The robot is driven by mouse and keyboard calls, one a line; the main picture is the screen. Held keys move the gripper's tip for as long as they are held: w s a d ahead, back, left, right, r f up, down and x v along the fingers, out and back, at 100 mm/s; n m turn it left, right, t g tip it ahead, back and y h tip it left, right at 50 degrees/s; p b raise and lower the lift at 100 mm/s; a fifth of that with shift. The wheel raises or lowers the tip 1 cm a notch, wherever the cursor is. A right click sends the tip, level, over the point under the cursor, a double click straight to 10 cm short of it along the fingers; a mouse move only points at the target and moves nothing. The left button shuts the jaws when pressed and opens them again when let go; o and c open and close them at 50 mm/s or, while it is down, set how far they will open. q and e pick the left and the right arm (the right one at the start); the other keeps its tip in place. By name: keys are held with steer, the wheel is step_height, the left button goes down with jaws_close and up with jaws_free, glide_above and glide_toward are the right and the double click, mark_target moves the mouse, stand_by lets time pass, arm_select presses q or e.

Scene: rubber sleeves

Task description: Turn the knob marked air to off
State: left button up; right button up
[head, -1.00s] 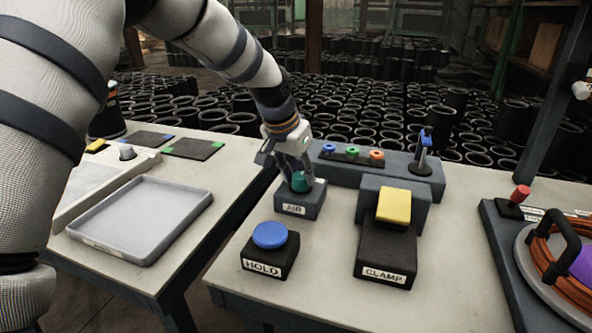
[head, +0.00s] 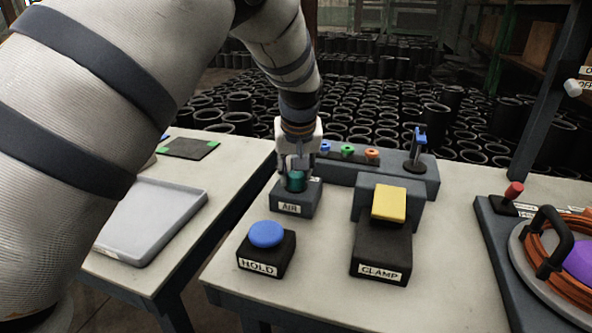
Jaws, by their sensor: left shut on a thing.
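The teal knob (head: 295,182) stands on a dark grey box (head: 297,204) with a white label reading AIR on its front. My left gripper (head: 296,175) comes down on the knob from above and its fingers are shut around it. The fingers partly cover the knob, and I cannot read its turn position. My right gripper is not in the head view.
A HOLD box with a blue button (head: 266,234) stands in front of the knob. A CLAMP box with a yellow pad (head: 389,204) is to the right. Behind is a block with small coloured rings (head: 347,150). A grey tray (head: 152,218) lies on the left table.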

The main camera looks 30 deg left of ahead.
arm_select(q)
steer(key=shift+f, duration=0.2)
stand_by(0.3)
steer(key=o, duration=1.1)
steer(key=shift+o, duration=0.2)
steer(key=shift+r, duration=0.1)
steer(key=v, duration=1.2)
steer(key=shift+w, duration=0.1)
